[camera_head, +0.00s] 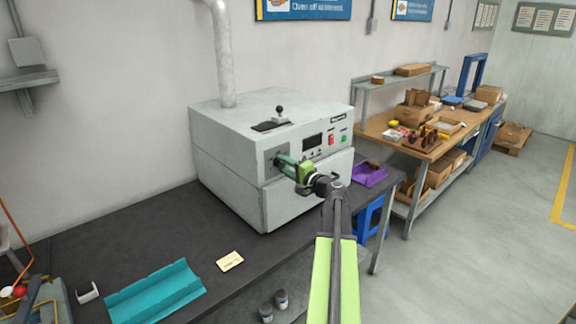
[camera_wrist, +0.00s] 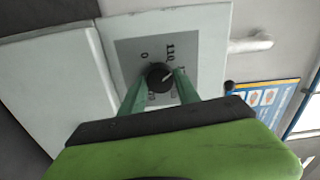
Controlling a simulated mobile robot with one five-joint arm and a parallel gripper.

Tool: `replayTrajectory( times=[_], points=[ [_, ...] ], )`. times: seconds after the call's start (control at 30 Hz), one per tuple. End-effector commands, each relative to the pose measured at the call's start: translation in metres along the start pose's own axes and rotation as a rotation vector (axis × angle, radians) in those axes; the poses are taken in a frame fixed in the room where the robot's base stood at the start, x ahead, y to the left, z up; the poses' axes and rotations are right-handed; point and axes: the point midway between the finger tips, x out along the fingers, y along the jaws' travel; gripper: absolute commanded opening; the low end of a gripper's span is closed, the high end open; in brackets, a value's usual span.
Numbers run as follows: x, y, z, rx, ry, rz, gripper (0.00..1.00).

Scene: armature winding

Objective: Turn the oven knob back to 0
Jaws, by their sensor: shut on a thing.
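The oven (camera_head: 255,150) is a grey-white box on the dark bench, with its control panel facing me. The oven knob (camera_wrist: 160,77) is black and round, on a grey dial plate (camera_wrist: 130,55) marked with 0, 110 and other numbers partly hidden by my fingers. A light pointer line on the knob points toward the upper right in the wrist view, near the 110 side rather than the 0. My gripper (camera_wrist: 159,86) has its two green fingers closed on either side of the knob. In the head view my gripper (camera_head: 286,162) covers the knob at the panel's left.
The panel also has a dark display (camera_head: 313,141) and red and green buttons. A purple tray (camera_head: 369,174) sits right of the oven. A teal tray (camera_head: 155,293) and a cream card (camera_head: 230,261) lie on the bench in front. A wooden workbench (camera_head: 420,140) stands farther right.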

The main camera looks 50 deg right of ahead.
Motion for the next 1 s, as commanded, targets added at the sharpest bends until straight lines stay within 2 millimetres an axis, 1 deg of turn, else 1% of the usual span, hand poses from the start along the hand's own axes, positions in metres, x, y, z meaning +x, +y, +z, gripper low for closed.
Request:
replayTrajectory(
  times=[1.0],
  points=[
    [0.0002, -0.0012, -0.0018, -0.96, 0.005, -0.001, 0.0]
  ],
)
